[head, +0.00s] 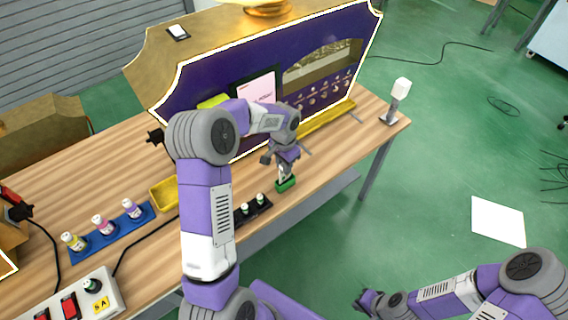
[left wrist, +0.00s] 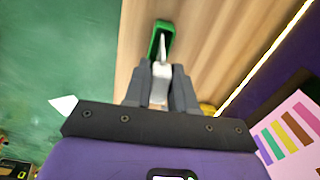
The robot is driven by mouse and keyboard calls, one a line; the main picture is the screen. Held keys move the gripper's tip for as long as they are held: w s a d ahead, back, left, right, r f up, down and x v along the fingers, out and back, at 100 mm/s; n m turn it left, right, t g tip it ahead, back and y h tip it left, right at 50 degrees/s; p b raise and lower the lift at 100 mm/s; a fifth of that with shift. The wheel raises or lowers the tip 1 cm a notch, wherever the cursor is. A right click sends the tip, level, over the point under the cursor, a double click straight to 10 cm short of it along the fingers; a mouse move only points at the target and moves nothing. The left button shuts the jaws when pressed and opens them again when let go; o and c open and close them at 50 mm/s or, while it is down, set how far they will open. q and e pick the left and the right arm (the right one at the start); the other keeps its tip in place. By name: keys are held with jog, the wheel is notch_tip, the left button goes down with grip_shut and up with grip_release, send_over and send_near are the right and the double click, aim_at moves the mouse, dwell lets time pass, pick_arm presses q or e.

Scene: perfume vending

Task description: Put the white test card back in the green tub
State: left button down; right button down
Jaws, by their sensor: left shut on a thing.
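The green tub (head: 286,185) stands near the front edge of the wooden table; it also shows in the left wrist view (left wrist: 154,42). My left gripper (head: 284,163) is right above the tub, pointing down. It is shut on the white test card (left wrist: 160,82), which sits between the fingertips. The card's far end reaches over the tub's opening in the left wrist view; I cannot tell how deep it is inside. My right gripper (head: 368,300) is low at the bottom right, away from the table, and too small to read its fingers.
A purple and gold vending machine (head: 330,70) stands behind the tub. A black holder with small bottles (head: 250,210) is left of the tub. A blue tray of bottles (head: 110,232) and a yellow tray (head: 163,194) are further left.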

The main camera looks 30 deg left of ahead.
pick_arm(q)
jog(key=shift+f+b, duration=0.85)
jog(key=shift+f, duration=0.6)
jog(key=shift+f, duration=0.1)
jog(key=shift+c, duration=1)
grip_release()
jog(key=shift+r, duration=0.3)
jog(key=shift+r+p, duration=0.75)
